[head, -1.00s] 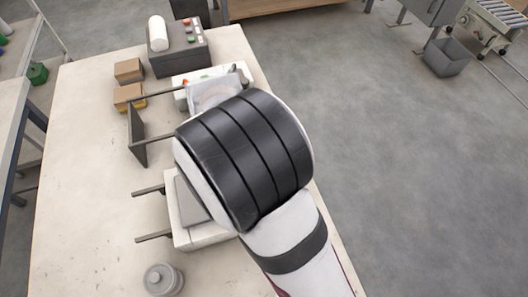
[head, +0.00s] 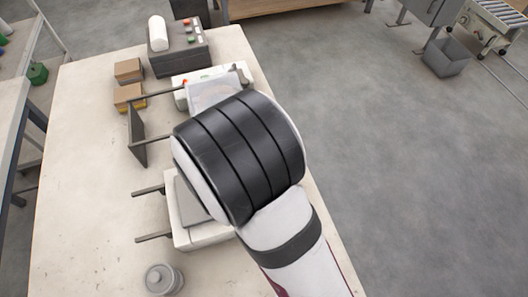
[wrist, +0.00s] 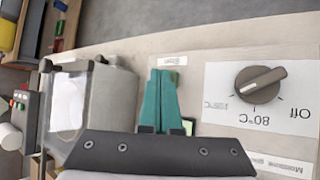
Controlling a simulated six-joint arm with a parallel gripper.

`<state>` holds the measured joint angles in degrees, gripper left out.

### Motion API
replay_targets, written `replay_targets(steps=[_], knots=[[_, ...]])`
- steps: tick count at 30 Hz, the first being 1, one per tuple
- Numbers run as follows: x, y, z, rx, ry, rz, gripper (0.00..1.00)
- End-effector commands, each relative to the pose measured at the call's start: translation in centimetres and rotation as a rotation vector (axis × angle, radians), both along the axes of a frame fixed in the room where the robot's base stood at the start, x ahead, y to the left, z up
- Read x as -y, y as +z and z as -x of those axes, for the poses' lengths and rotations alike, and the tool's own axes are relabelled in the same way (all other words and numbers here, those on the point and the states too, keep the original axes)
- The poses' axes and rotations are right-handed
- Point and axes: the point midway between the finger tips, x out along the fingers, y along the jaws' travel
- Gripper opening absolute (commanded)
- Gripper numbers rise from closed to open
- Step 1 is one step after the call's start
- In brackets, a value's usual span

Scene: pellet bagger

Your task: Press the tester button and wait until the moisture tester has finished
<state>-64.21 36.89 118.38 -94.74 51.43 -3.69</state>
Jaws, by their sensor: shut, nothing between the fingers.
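My gripper's teal fingers (wrist: 163,85) are together, with nothing between them, in the wrist view. In the head view my arm hides them. Behind them is a small white label, its text unreadable. A white panel (wrist: 220,110) with a dark dial (wrist: 261,83) marked "Off" and "80°C" lies to their right; a label at its lower right seems to begin with "Moisture". A small greenish display (wrist: 188,126) is partly hidden beside the fingers. I cannot make out the tester button or whether the fingers touch anything.
A grey box with a clear window (wrist: 68,100) stands left of my fingers. In the head view a dark control box (head: 180,50) with red and green buttons stands at the back.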

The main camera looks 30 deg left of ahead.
Motion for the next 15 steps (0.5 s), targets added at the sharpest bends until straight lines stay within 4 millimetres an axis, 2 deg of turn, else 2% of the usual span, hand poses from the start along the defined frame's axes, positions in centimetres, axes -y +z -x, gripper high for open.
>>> replay_targets(steps=[10, 15], knots=[[-0.01, 0.02, 0.01, -0.001, 0.001, 0.000, 0.00], [-0.03, 0.77, 0.00, 0.000, 0.001, -0.001, 0.00]])
